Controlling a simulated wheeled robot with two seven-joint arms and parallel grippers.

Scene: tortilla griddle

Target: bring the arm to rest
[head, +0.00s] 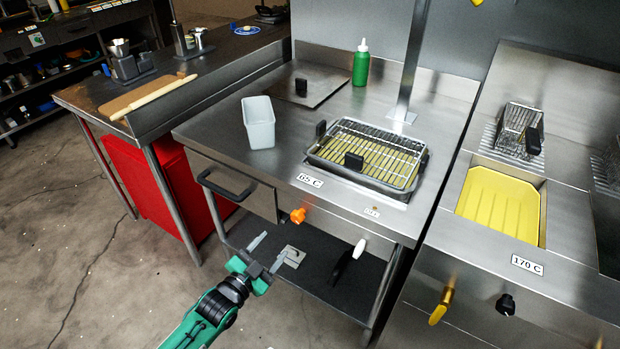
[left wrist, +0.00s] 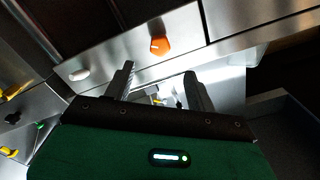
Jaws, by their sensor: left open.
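My left gripper (head: 268,252) is open and empty, in front of the steel counter's front face and below its top edge. In the left wrist view its two fingers (left wrist: 157,85) stand apart with nothing between them. The orange knob (head: 298,215) on the counter front is just beyond the gripper; it also shows in the left wrist view (left wrist: 160,44). I cannot see my right gripper.
The steel counter (head: 210,127) holds a white container (head: 258,122), a wire rack (head: 368,153) and a green bottle (head: 361,64). A drawer handle (head: 224,184) and a white-tipped lever (head: 359,249) stick out in front. A fryer (head: 501,202) stands at right. The floor at left is clear.

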